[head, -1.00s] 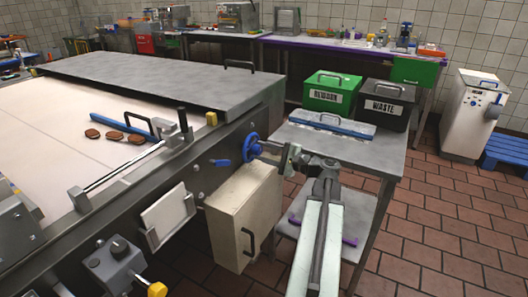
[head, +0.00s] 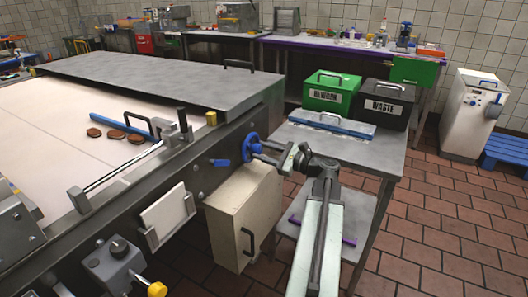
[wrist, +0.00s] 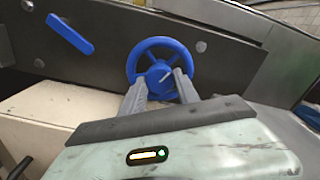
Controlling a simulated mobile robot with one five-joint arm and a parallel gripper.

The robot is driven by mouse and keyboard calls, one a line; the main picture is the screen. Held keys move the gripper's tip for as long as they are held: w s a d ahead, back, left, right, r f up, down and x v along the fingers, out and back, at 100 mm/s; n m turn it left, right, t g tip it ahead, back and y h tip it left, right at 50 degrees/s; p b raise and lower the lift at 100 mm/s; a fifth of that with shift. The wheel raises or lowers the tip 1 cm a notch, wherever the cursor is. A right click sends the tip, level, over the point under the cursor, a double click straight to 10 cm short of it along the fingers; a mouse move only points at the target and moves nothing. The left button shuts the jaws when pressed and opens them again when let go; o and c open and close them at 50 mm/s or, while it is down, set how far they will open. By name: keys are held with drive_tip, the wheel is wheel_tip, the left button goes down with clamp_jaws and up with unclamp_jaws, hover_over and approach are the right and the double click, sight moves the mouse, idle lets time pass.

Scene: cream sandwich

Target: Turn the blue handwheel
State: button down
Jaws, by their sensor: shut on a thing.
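The blue handwheel (head: 250,146) sits on the dark side panel of the conveyor machine in the head view. In the wrist view the handwheel (wrist: 138,58) faces me, with its rim, spokes and hub showing. My gripper (head: 260,150) reaches it from the right. In the wrist view my gripper (wrist: 160,82) has its two fingers at the lower part of the wheel, shut on it. The fingers hide part of the lower rim, so the exact contact is hard to see.
A blue lever (wrist: 70,34) is on the panel left of the wheel. A beige box (head: 240,210) juts out below the wheel. A steel side table (head: 365,148) with a green bin (head: 331,90) and a dark waste bin (head: 385,102) stands to the right.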

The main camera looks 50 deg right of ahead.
drive_tip(key=shift+f, duration=0.1)
idle(0.3)
drive_tip(key=c, duration=0.9)
unclamp_jaws()
drive_tip(key=v, duration=0.8)
